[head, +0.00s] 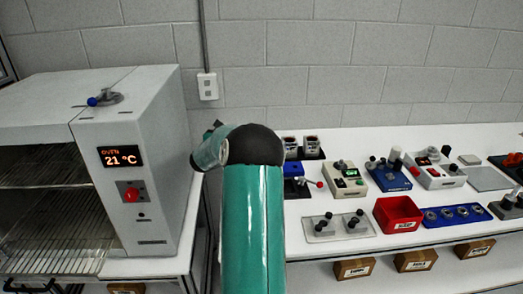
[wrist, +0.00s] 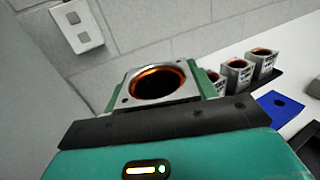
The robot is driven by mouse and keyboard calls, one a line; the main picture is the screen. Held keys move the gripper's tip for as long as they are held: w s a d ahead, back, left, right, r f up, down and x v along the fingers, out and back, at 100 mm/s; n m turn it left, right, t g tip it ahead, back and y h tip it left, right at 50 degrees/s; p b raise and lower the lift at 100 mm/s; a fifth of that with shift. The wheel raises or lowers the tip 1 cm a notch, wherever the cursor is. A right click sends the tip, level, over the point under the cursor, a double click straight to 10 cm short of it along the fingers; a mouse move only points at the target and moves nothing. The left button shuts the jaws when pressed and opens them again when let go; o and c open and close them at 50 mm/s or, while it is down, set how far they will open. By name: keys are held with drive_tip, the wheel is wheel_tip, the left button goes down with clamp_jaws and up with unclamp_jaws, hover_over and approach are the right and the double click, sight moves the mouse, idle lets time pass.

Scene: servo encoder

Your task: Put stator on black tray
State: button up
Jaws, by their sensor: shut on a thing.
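In the wrist view, my gripper (wrist: 160,86) is shut on a stator (wrist: 130,99), a square metal housing with a copper-coloured ring round a dark bore. Its teal fingers press on opposite sides, and the open bore faces the camera. The black tray (wrist: 271,79) lies beyond and to the right, apart from the held stator. Several similar stators (wrist: 236,74) stand upright in a row there; the nearest is partly hidden by my gripper. In the head view, the black tray (head: 314,156) shows two stators (head: 311,144), and my arm hides my gripper and the held stator.
An oven (head: 140,190) stands at left, with a gap before the white bench. A blue fixture (head: 293,169), red bin (head: 398,214), clear plate with knobs (head: 338,227) and several devices crowd the bench. A wall socket (head: 207,86) is behind my arm.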

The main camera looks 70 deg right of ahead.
drive_tip(key=d+f, duration=0.3)
drive_tip(key=d, duration=0.1)
drive_tip(key=d+f, duration=0.3)
drive_tip(key=d, duration=0.1)
drive_tip(key=d+f, duration=0.3)
drive_tip(key=d, duration=0.1)
drive_tip(key=shift+d, duration=0.25)
drive_tip(key=shift+w+d+f, duration=0.1)
drive_tip(key=shift+d+f, duration=0.1)
drive_tip(key=shift+f, duration=1.5)
drive_tip(key=shift+f, duration=0.2)
drive_tip(key=o, duration=1.4)
